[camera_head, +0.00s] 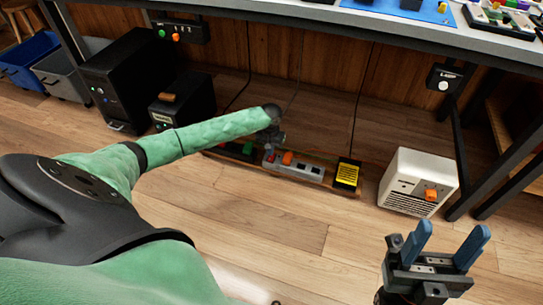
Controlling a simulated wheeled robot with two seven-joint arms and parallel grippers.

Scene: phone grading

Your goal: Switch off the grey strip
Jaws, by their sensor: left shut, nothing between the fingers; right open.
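The grey strip (311,172) lies on the floor under the bench, in the middle of the head view. An orange switch (287,158) stands up on it, and a small red part shows near its left end. My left arm reaches over from the left. My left gripper (270,147) is shut and empty above the strip's left end, left of the orange switch. It hides part of that end, and I cannot tell whether it touches. My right gripper (446,244) is open and empty above the floor at the lower right, with blue fingers pointing up.
A white heater (419,181) with an orange knob stands further right. Black boxes (133,78) stand at left. The front floor (270,225) is clear.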

